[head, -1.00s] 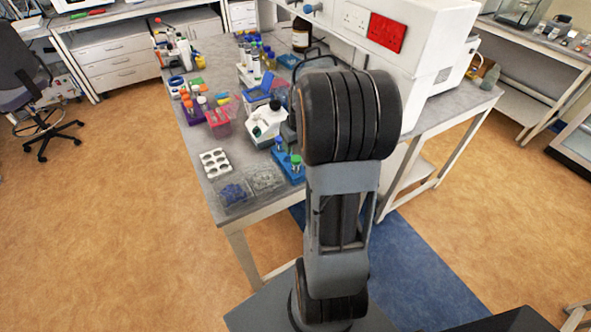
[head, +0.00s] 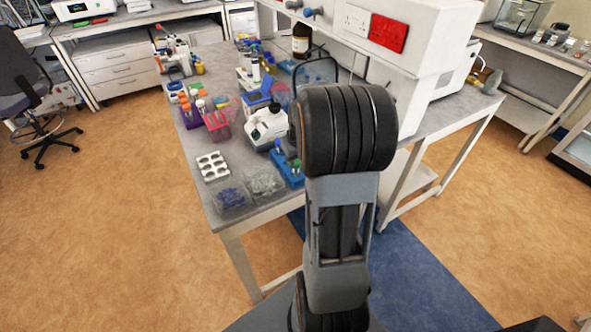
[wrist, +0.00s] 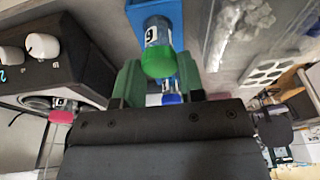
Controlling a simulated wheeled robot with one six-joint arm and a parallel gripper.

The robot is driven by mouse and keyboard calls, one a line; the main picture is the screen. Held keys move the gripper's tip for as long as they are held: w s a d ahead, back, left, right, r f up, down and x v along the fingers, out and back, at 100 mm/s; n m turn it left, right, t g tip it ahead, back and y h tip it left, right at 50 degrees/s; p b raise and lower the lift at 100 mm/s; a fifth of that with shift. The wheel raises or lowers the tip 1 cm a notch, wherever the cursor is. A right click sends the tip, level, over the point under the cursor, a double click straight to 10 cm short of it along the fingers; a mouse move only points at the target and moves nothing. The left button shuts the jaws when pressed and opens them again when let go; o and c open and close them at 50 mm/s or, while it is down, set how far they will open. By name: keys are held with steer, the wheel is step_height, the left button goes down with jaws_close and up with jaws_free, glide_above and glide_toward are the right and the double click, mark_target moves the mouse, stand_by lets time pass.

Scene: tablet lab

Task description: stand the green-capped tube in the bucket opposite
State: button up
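The green-capped tube (wrist: 158,62) stands in a blue rack (wrist: 172,14) in the wrist view, with a numbered white label below its cap. My gripper (wrist: 158,85) is open, with one green finger on each side of this tube and gaps between. A blue-capped tube (wrist: 171,98) shows just beyond the green cap. In the head view the rack (head: 291,174) is at the bench's near edge, with the green cap (head: 297,163) partly beside my arm. My arm hides the gripper there. I cannot make out the bucket clearly in either view.
A dark device with white knobs (wrist: 41,45) is at the left of the wrist view.

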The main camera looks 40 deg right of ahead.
steer(key=shift+c, duration=1)
steer(key=shift+r, duration=0.15)
steer(key=shift+r+p, duration=2.65)
steer(key=shift+r, duration=1)
step_height(320, 180, up, 7)
steer(key=p, duration=0.4)
steer(key=shift+f, duration=0.2)
steer(key=shift+d, duration=0.1)
